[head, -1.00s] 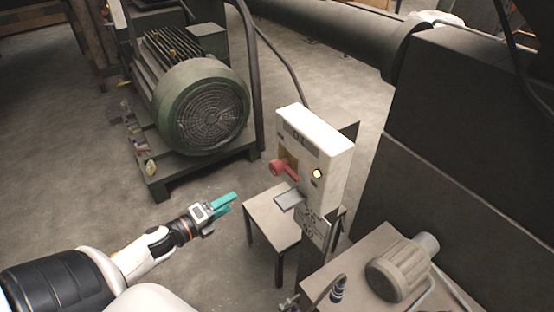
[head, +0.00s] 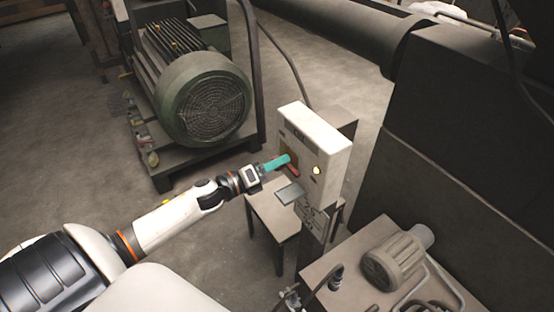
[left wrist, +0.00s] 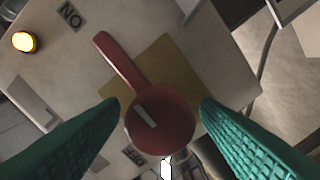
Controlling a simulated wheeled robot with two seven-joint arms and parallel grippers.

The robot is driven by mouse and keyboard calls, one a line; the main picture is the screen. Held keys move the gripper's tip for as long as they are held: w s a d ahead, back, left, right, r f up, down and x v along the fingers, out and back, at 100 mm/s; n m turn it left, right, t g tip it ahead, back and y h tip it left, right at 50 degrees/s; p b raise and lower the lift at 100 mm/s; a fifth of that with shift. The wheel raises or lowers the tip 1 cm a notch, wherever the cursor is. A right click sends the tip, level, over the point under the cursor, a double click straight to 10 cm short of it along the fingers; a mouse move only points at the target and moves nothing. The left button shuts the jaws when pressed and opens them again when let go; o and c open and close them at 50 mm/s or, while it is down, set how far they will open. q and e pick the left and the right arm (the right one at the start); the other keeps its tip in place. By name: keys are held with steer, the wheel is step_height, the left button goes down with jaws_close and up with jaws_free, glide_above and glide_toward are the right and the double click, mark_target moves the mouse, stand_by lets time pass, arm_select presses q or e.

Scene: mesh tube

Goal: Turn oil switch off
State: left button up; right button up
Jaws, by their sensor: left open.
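The oil switch is a red rotary handle (left wrist: 160,120) on a yellow plate (left wrist: 184,75) on the front of a pale control box (head: 324,141). In the left wrist view its round hub sits between my open fingers and its lever points up and left, toward the "ON" label (left wrist: 70,15). A second label (left wrist: 133,157) shows below the hub. My left gripper (head: 278,162) is at the switch in the head view and partly hides it. It is open, with teal fingers (left wrist: 160,125) either side of the hub; I cannot tell whether they touch it.
A lit yellow lamp (head: 317,170) is on the box, right of the switch. A small table (head: 265,212) stands below the box. A large green motor (head: 205,100) is behind left, and a small motor (head: 393,262) sits at lower right.

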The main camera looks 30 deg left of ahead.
arm_select(q)
steer(key=shift+w+d, duration=0.15)
steer(key=shift+w, duration=0.25)
steer(key=shift+c, duration=0.4)
steer(key=c, duration=0.9)
